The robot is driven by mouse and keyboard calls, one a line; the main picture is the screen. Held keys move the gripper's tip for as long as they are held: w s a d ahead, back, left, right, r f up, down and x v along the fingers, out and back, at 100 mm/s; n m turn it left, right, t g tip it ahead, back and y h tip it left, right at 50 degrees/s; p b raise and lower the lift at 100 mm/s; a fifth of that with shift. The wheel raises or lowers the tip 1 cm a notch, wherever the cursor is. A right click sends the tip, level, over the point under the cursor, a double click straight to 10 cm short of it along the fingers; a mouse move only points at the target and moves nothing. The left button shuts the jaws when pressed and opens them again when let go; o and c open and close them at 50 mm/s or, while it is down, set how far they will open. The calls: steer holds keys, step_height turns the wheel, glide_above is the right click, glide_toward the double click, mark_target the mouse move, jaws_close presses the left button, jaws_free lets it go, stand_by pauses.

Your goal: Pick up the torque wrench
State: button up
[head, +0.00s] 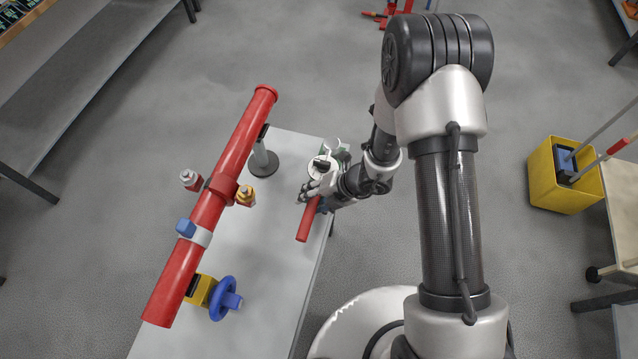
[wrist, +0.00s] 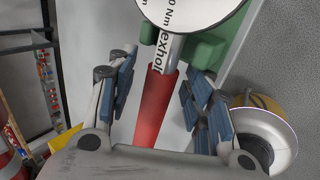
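The torque wrench has a red handle (head: 309,222) and a round white dial head with black lettering. It lies along the right edge of the grey table, handle toward the front. In the wrist view its red handle (wrist: 155,105) runs up the middle and its dial (wrist: 190,8) is cut off at the top. My gripper (head: 306,193) is at the wrench between dial and handle end. In the wrist view my gripper (wrist: 160,88) is open, its blue-padded fingers on either side of the handle with gaps showing. Whether the fingers reach below the handle is unclear.
A long red pipe (head: 208,210) with valve fittings stands over the table (head: 262,290) on a grey support (head: 264,161). A blue handwheel (head: 222,298) sits near the front. A green object (wrist: 222,42) lies by the dial, and a white round object (wrist: 262,135) is to the right.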

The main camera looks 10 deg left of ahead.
jaws_close()
stand_by(0.3)
stand_by(0.6)
